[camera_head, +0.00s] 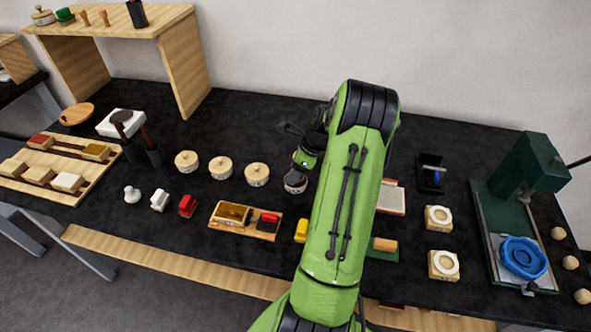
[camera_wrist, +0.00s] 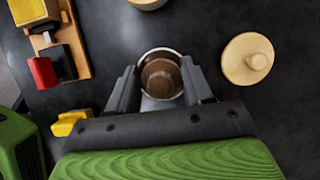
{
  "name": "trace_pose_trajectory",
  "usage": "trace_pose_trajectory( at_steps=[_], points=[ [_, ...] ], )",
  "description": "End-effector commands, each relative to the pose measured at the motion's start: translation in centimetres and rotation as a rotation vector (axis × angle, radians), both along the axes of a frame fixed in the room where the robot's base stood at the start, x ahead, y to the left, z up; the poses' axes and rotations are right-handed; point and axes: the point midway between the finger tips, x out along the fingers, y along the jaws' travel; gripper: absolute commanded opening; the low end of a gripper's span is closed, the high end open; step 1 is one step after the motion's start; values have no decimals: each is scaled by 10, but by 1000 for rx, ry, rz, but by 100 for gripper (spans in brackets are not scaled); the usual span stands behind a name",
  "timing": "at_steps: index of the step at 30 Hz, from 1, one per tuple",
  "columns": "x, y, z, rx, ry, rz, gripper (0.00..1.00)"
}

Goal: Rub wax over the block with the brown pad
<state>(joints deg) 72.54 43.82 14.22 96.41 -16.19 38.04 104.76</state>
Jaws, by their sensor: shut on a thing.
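A round pale-rimmed cup (camera_head: 295,183) with a brown inside stands on the black bench in the head view. In the wrist view my gripper (camera_wrist: 160,82) is shut on this cup (camera_wrist: 161,54), one finger on either side. The arm hides part of the grip in the head view. A block with an amber-brown top (camera_head: 233,213) lies on a wooden board (camera_head: 218,232), beside a red and black piece (camera_head: 268,221). A tan-brown piece (camera_head: 384,244) lies on a green mat right of my arm. I cannot tell which piece is the brown pad.
Lidded wooden jars (camera_head: 220,167) stand left of the cup. A yellow piece (camera_head: 302,230) is near the front, with red (camera_head: 187,205) and white (camera_head: 159,200) pieces farther left. A green press (camera_head: 536,165) stands at the right. Bare bench lies behind the jars.

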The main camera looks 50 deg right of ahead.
Motion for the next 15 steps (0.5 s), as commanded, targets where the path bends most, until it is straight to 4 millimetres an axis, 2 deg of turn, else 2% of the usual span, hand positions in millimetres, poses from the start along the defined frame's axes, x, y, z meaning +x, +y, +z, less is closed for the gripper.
trace_pose_trajectory(
  at_steps=[15],
  points=[
    [0, 0, -7, 0, 0, 0, 26]
  ],
)
